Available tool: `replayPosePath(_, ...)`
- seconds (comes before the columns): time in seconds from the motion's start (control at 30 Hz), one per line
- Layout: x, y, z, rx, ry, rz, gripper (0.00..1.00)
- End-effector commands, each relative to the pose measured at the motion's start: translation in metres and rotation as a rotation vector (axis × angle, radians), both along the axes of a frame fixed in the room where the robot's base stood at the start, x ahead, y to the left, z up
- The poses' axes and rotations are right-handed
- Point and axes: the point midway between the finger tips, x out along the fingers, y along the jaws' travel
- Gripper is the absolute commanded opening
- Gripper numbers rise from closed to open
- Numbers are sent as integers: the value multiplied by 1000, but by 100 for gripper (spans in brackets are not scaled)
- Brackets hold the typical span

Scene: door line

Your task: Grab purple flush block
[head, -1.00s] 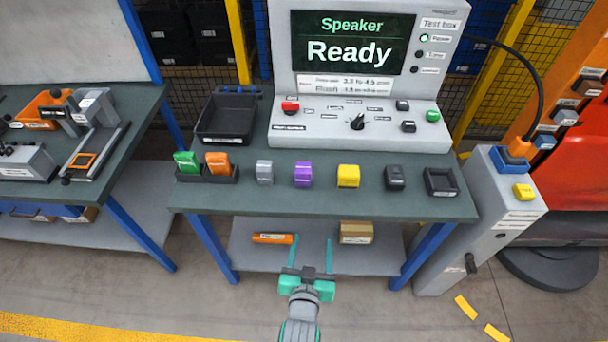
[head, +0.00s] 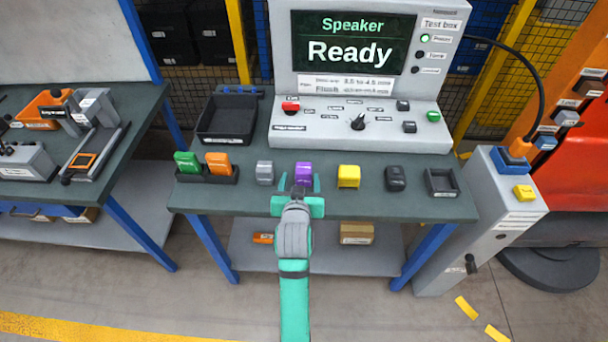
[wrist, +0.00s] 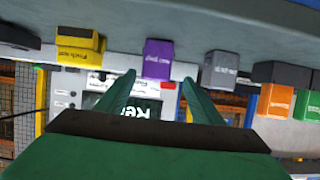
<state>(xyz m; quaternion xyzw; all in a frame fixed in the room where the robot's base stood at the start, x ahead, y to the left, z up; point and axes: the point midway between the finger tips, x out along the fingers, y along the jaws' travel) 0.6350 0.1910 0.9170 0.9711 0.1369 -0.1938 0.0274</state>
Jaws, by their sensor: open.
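The purple block (head: 303,171) stands near the front of the dark green bench, between a grey block (head: 264,172) and a yellow block (head: 348,176). My gripper (head: 299,184) is open, with its teal fingers pointing toward the purple block from the front side. In the head view the fingertips appear on either side of the block's lower part. In the wrist view the purple block (wrist: 158,60) shows ahead, just beyond the gap between the open fingertips (wrist: 159,84). Nothing is between the fingers that I can see. The gripper hides the bench edge below the block.
A black block (head: 395,178) and an empty black tray (head: 441,182) stand to the right. Green and orange blocks (head: 217,163) sit in a holder at left. The test box (head: 360,130) with a "Speaker Ready" screen stands behind. An orange item and a carton (head: 356,232) lie on the lower shelf.

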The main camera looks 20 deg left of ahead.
Motion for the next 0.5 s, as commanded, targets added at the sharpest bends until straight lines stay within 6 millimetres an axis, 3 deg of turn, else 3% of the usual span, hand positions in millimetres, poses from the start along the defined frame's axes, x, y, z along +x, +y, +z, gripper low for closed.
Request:
replayPosePath(0.27, 18, 2, -8, 0, 0, -1, 61)
replayPosePath(0.5, 49, 4, -21, 0, -1, -2, 61)
